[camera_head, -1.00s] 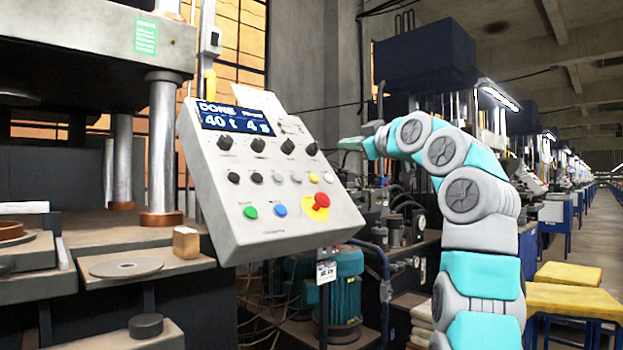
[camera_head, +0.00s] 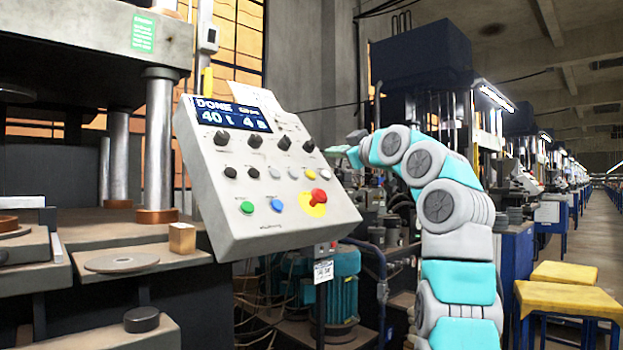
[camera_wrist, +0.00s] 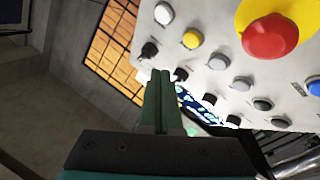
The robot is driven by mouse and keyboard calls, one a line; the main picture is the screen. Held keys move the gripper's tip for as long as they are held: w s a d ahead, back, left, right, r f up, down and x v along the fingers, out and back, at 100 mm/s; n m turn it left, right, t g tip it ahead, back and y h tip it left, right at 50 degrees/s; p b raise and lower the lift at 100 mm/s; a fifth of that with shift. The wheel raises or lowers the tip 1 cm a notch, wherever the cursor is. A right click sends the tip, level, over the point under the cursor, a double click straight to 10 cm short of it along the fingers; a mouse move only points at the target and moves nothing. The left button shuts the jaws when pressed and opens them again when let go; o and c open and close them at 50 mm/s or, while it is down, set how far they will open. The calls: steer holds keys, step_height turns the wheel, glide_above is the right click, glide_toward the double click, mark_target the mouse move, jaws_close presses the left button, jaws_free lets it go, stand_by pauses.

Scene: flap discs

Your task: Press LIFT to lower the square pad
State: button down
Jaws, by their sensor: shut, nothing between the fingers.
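A grey control panel (camera_head: 200,165) hangs at centre left in the head view. Its display (camera_head: 232,115) reads DONE, 40 t and 4 s. It has black knobs, a row of small buttons, a green button (camera_head: 247,207), a blue button (camera_head: 277,205) and a red mushroom button (camera_head: 318,196) on yellow. Labels are too small to read, so I cannot tell which is LIFT. My gripper (camera_head: 345,153) is just right of the panel's upper right edge. In the wrist view my gripper (camera_wrist: 160,76) is shut and empty, over the panel's edge. I cannot pick out the square pad.
A press with steel columns (camera_head: 158,140) stands at left. A small wooden block (camera_head: 182,238) and a flat disc (camera_head: 121,262) lie on its ledge. Teal motors (camera_head: 345,295) and cables sit below the panel. Yellow-topped stools (camera_head: 565,298) and an aisle are at right.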

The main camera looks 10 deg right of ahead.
steer(key=shift+w+a+f+b, duration=0.25)
steer(key=shift+w+a+f, duration=0.3)
steer(key=shift+w+f, duration=0.2)
steer(key=shift+w+a+f+b, duration=0.2)
steer(key=shift+w+a+f, duration=0.35)
steer(key=shift+w+f, duration=0.2)
stand_by(1.0)
steer(key=shift+w+a+f, duration=0.2)
steer(key=shift+w+f, duration=0.05)
steer(key=shift+w+a+f, duration=0.2)
steer(key=shift+w+f, duration=0.1)
stand_by(0.9)
steer(key=shift+r, duration=0.1)
steer(key=shift+s+d+r, duration=0.4)
steer(key=shift+s+r, duration=0.05)
steer(key=shift+s, duration=0.1)
stand_by(0.4)
steer(key=s+d+r+p, duration=0.1)
steer(key=s+d+r, duration=0.1)
steer(key=s+r, duration=0.1)
steer(key=shift+d+r+p, duration=0.1)
steer(key=shift+p, duration=0.25)
